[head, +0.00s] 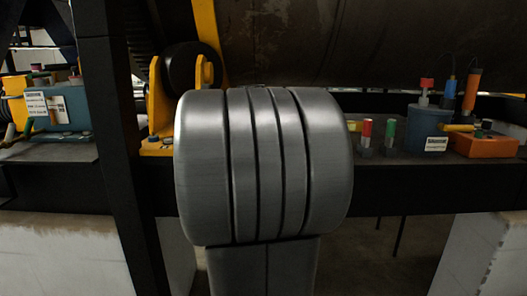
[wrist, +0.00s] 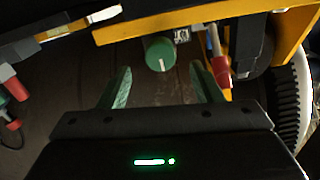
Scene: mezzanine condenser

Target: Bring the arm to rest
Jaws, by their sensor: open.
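My gripper (wrist: 163,84) shows in the wrist view, with two green fingers spread wide apart and nothing between them. A round green knob (wrist: 159,53) with a white mark appears beyond the gap between the fingertips; I cannot tell how far off it is. My arm (head: 264,165) fills the middle of the head view as a large grey ribbed link. It hides part of the bench behind it, and my gripper does not show in that view.
In the wrist view, a yellow bar (wrist: 200,18) crosses the top, with a red-ended part (wrist: 220,70) near the right finger. In the head view, a blue-grey container (head: 427,125) and an orange box (head: 484,145) stand right; a dark post (head: 112,120) rises left.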

